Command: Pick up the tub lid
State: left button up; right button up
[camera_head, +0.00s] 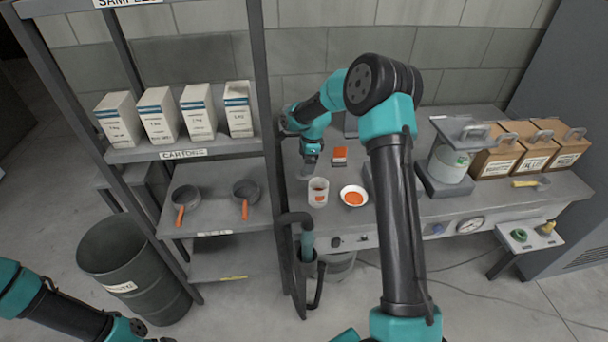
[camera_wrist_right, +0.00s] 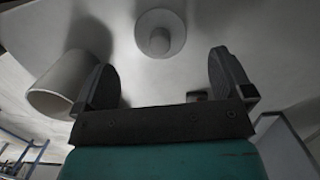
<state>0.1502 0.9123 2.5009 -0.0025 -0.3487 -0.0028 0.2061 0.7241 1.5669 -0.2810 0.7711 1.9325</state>
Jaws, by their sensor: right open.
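The tub lid, a pale round disc with a knob (camera_wrist_right: 160,35), lies in the right wrist view beyond and between the fingertips. My right gripper (camera_wrist_right: 165,78) is open, with nothing between its fingers. In the head view my right gripper (camera_head: 308,168) points down at the bench behind the white tub (camera_head: 318,197). The tub has an orange label and an open top; a white cylinder that looks like it (camera_wrist_right: 62,85) is left of the lid in the wrist view. I cannot make out the lid in the head view. My left gripper (camera_head: 158,340) is cut off at the bottom edge.
A white dish with orange contents (camera_head: 354,204) is right of the tub, and a small orange-and-white box (camera_head: 340,155) behind it. A shelf rack (camera_head: 272,110) stands close left.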

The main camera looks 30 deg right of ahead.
jog(key=shift+w+a+f, duration=0.1)
jog(key=shift+a+f, duration=0.15)
jog(key=shift+f, duration=1.05)
jog(key=shift+w+a+f, duration=0.1)
jog(key=shift+a+f, duration=0.1)
jog(key=shift+f, duration=1.1)
jog(key=c, duration=1)
jog(key=shift+r, duration=0.15)
notch_tip(320, 180, up, 10)
jog(key=shift+f, duration=0.1)
jog(key=shift+a, duration=0.1)
